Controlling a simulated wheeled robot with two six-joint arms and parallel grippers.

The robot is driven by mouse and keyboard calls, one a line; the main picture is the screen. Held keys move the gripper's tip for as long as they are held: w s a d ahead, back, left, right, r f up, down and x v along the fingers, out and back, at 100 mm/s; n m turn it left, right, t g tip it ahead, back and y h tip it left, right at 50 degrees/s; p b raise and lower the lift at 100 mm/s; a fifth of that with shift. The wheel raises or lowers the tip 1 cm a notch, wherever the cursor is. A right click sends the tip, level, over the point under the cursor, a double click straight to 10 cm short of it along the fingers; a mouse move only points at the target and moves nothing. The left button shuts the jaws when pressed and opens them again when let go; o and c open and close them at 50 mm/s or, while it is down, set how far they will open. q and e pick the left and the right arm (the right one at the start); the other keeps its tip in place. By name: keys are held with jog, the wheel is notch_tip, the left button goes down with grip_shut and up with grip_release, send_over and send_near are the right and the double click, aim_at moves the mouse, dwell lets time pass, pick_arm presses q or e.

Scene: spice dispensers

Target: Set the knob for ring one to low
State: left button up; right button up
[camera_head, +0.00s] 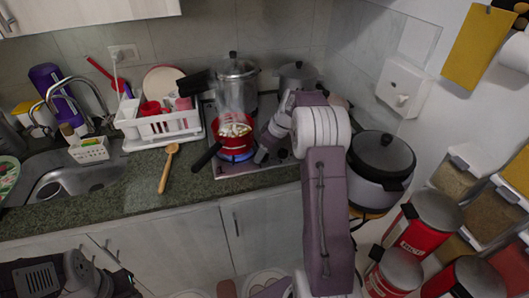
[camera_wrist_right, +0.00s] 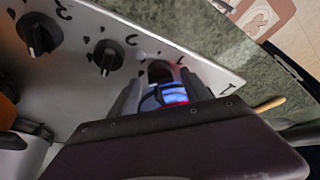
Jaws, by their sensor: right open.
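The stove (camera_head: 265,168) has a row of black knobs along its front edge. In the right wrist view, one knob (camera_wrist_right: 38,34) is at the upper left and another (camera_wrist_right: 105,55) is right of it. A third knob (camera_wrist_right: 160,71) shows between the fingers of my open right gripper (camera_wrist_right: 158,82); contact is unclear. Blue and red patches show just below it. In the head view, my right gripper (camera_head: 267,148) is over the stove, beside the red pan (camera_head: 217,139) on a blue flame (camera_head: 236,156). My left gripper (camera_head: 82,273) is at the lower left, its jaws unclear.
A steaming pot (camera_head: 237,78) and a second pot (camera_head: 298,74) stand at the back of the stove. A dish rack (camera_head: 160,127) and wooden spoon (camera_head: 168,168) are left of it. A rice cooker (camera_head: 381,165) is right of my right arm.

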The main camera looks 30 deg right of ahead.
grip_shut()
